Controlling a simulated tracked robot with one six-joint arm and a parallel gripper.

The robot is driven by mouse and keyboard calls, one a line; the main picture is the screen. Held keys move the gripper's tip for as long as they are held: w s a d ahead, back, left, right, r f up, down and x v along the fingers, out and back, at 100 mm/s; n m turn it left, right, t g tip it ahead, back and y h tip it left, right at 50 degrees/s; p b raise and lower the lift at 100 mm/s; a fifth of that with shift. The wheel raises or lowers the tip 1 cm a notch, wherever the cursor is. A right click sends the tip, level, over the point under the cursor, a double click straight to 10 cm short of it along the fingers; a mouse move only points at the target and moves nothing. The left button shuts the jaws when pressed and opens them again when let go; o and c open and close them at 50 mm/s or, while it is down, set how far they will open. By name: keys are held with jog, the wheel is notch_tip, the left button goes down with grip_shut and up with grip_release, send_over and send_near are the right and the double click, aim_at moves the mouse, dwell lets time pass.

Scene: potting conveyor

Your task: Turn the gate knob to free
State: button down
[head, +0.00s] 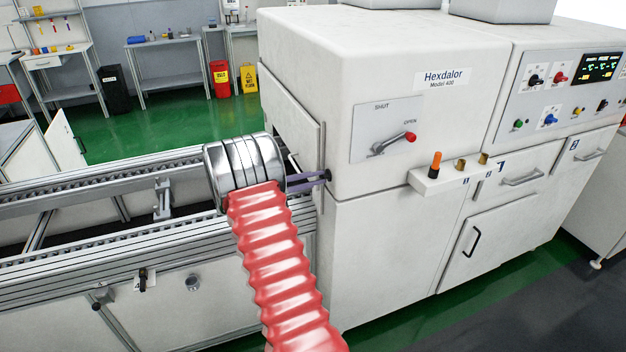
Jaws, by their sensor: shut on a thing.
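My gripper (318,179) reaches out from the ribbed metal collar at the end of my red-sleeved arm. Its two slim purple-grey fingers point right, at the left edge of the white machine (375,225). They are shut on a small dark knob (328,174) that sticks out there, beside the machine's inlet opening. I take this to be the gate knob. Only a little of it shows, and I cannot make out its marks or which way it is turned.
The lever (392,144) on the SHUT/OPEN plate points to OPEN. A small ledge (447,178) below it holds an orange-topped item. The conveyor (90,250) runs left from the machine, with small dark knobs on its front side. A control panel (565,88) is at right.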

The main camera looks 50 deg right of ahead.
jog(key=m, duration=0.6)
jog(key=shift+f, duration=0.1)
dwell(0.3)
jog(key=c, duration=1.8)
grip_release()
jog(key=shift+m, duration=0.3)
jog(key=v, duration=1.3)
jog(key=shift+w+a, duration=0.2)
jog(key=shift+a, duration=0.1)
jog(key=shift+f, duration=0.15)
